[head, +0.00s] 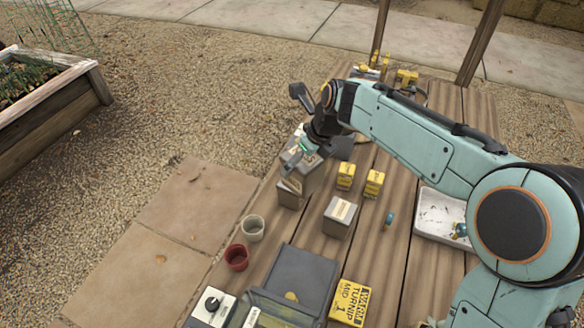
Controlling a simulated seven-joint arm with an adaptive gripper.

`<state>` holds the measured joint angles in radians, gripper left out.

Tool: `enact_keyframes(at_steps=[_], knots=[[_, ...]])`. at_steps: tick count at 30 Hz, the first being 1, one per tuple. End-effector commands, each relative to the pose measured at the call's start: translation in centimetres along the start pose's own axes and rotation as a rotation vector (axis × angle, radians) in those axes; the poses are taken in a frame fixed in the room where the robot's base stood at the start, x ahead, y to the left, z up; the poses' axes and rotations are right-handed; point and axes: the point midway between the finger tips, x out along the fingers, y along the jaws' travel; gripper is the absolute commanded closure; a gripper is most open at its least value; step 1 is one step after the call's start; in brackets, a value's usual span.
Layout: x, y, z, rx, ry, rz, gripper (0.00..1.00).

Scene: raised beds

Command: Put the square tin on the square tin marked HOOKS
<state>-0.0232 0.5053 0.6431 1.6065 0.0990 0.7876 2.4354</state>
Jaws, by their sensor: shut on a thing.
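My gripper (295,160) reaches in from the right, near the left edge of the wooden table. I cannot tell whether these two touch. A third grey square tin (337,228) with a pale label on top stands alone to the right and nearer. The lettering on the tins is too small to read, so I cannot tell which is marked HOOKS.
Two small yellow boxes (345,170) (374,178) stand right of the tins. A grey cup (253,236) and red cup (237,263) stand nearer left. A yellow-labelled box (350,300), dark flat piece (305,270) and white tray (432,222) occupy the table (395,255). Bare planks separate them.

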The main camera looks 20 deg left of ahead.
Motion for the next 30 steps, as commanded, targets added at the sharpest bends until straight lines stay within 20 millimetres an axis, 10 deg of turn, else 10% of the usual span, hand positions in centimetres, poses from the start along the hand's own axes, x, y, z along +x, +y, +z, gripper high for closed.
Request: enact_keyframes(at_steps=[12,30], knots=[[8.9,-4.8,4.1,0.000,0.002,0.000,0.69],[13.6,-5.8,3.4,0.001,0.000,-0.002,0.69]])
